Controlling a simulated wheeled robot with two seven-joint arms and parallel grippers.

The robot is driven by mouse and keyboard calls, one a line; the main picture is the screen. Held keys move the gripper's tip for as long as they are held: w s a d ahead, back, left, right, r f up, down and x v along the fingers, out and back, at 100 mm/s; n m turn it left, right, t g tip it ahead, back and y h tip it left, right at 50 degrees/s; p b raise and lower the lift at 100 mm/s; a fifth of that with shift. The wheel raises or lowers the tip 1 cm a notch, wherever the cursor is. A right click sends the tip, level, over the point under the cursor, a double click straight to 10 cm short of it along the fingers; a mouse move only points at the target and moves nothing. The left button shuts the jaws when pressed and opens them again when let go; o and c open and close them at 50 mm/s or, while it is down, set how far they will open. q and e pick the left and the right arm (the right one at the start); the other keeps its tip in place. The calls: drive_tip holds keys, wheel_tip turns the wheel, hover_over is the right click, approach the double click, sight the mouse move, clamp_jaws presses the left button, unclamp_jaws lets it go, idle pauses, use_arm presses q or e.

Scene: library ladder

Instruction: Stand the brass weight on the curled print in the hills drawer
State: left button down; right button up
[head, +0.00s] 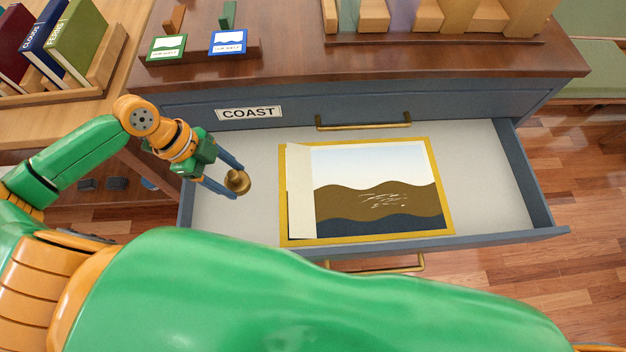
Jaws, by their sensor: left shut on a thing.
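My left gripper (232,180) is shut on the small brass weight (238,185). It holds the weight over the left part of the open drawer (480,190), left of the print and apart from it. I cannot tell exactly how high the weight is. The print (375,170) lies in the drawer on a yellow backing and shows brown hills, a dark blue band and pale sky. Its left edge is curled over as a cream strip (300,190). The open drawer's label is not visible. My right gripper is not in view.
A shut drawer labelled COAST (248,113) is above the open one. The cabinet top holds two small picture cards (228,42) and a rack (430,38) at the back. Books (75,45) stand on a table at the left. Bare drawer floor shows right of the print.

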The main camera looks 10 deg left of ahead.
use_arm(q)
drive_tip(key=w+d+f, duration=0.4)
drive_tip(key=d, duration=0.4)
drive_tip(key=b, duration=0.2)
hover_over(303, 191)
drive_tip(key=a, duration=0.2)
drive_tip(key=f, duration=0.5)
drive_tip(key=shift+d+f, duration=0.25)
drive_tip(key=shift+f, duration=1.5)
drive_tip(key=shift+f, duration=0.3)
drive_tip(key=shift+c, duration=0.4)
unclamp_jaws()
drive_tip(key=shift+r, duration=0.1)
